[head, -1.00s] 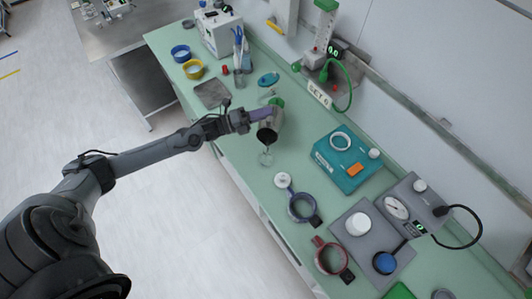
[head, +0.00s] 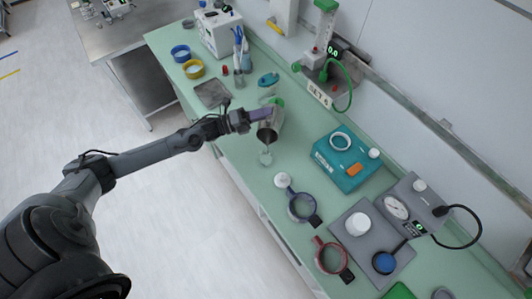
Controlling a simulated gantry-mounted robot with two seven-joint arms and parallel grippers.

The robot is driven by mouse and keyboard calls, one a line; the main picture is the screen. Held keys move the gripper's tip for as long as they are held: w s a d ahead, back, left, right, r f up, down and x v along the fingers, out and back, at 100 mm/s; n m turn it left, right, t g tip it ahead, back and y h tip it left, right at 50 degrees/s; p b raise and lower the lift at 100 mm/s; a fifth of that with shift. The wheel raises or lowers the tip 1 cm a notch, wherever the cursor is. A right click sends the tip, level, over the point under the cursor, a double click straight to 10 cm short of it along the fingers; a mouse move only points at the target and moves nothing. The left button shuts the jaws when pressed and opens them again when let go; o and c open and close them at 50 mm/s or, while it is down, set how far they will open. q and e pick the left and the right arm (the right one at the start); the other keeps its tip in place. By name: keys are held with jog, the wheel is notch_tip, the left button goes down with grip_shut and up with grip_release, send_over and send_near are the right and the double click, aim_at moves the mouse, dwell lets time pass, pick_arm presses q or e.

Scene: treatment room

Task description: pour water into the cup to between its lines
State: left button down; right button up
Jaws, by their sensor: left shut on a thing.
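My left gripper (head: 246,118) is shut on the purple handle of a grey metal jug (head: 272,125) above the green counter. The jug is tipped with its dark mouth toward the front. A thin pale stream seems to run from its lip down to a small clear cup (head: 265,159) standing on the counter just below. The cup looks pale inside. Its lines and exact water level are too small to tell. My right gripper is not in view.
A teal box (head: 340,172) stands right of the jug. A blue-grey ring-shaped holder (head: 301,207) and a red one (head: 330,257) lie nearer the front. A grey tray (head: 212,94) lies left of the jug. The green counter (head: 240,165) is clear around the cup.

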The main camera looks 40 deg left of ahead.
pick_arm(q)
jog(key=shift+r, duration=0.1)
jog(key=shift+w+a+r+n+y+p, duration=0.15)
jog(key=shift+w+a+n+y, duration=0.1)
jog(key=shift+w+a+n, duration=0.3)
jog(key=shift+w+a+r+n+y+p, duration=0.15)
jog(key=shift+w+a+n+y, duration=0.15)
jog(key=shift+w, duration=0.4)
jog(key=shift+w+a+r+n+g+p, duration=0.15)
jog(key=shift+w+r+n+p, duration=0.2)
jog(key=shift+r+p, duration=0.3)
jog(key=shift+w+a+r+n+g+p, duration=0.1)
jog(key=shift+w+r+n+g+p, duration=0.1)
jog(key=shift+r+n+p, duration=0.3)
jog(key=shift+w+a+f+n+g+y, duration=0.1)
jog(key=shift+w+a+n+g+y, duration=0.2)
jog(key=shift+w+n, duration=0.25)
jog(key=shift+w+a+f+n, duration=0.1)
jog(key=shift+w+a+n, duration=0.05)
jog(key=shift+a+n, duration=0.1)
jog(key=shift+w+f+n, duration=0.1)
jog(key=shift+f+n, duration=0.05)
jog(key=shift+n, duration=0.35)
jog(key=shift+w+a+g, duration=0.15)
jog(key=shift+w+g, duration=0.05)
jog(key=shift+g, duration=0.05)
